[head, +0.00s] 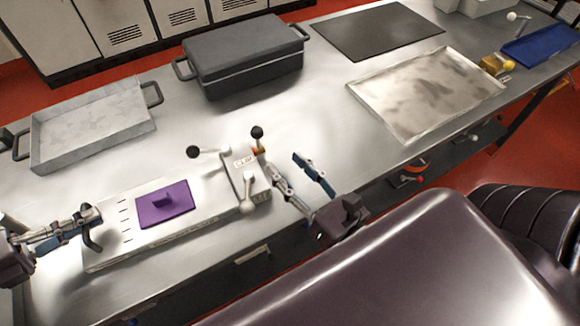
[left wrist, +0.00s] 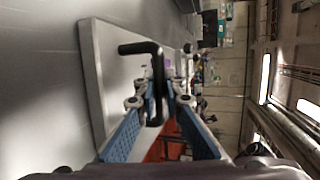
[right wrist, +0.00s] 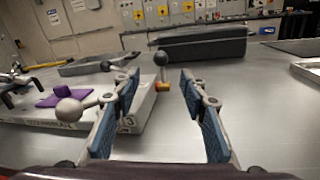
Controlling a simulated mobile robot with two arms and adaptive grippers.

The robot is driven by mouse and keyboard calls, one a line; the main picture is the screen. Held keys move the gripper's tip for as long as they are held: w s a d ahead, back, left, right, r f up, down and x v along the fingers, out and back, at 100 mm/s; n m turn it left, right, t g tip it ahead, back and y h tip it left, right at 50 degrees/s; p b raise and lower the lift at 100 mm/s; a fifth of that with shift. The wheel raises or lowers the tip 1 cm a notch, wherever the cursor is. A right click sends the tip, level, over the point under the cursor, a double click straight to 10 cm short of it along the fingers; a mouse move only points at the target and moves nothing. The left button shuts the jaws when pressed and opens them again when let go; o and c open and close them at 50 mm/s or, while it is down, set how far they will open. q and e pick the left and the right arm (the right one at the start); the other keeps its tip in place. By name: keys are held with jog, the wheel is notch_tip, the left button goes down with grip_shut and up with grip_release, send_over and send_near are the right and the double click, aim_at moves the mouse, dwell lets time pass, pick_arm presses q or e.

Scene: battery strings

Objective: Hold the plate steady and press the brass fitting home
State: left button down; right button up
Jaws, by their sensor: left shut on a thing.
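The pale metal plate (head: 112,246) lies along the table's front left, with a purple block (head: 165,203) on top. My left gripper (head: 92,222) is shut on the dark handle at the plate's left end; the handle (left wrist: 154,62) shows between the blue fingers in the left wrist view. A small brass and red fitting (head: 260,149) sits below a black ball knob at the plate's right end. It also shows in the right wrist view (right wrist: 162,86), ahead between the fingers. My right gripper (head: 284,164) is open and empty, just right of the plate's end.
Ball-ended levers (head: 247,205) rise from the plate's right end. A grey tray (head: 95,128) and a dark lidded box (head: 245,55) stand behind. A shallow metal tray (head: 428,92) and dark mat (head: 378,30) lie to the right.

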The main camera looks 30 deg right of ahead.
pick_arm(q)
jog(key=shift+s+f, duration=0.2)
jog(key=shift+f, duration=0.35)
jog(key=c, duration=2)
grip_release()
jog(key=shift+w, duration=0.1)
pick_arm(e)
jog(key=shift+w+a, duration=0.1)
pick_arm(q)
jog(key=shift+o, duration=0.2)
jog(key=shift+r, duration=0.2)
jog(key=shift+a+r, duration=0.1)
jog(key=v, duration=1.2)
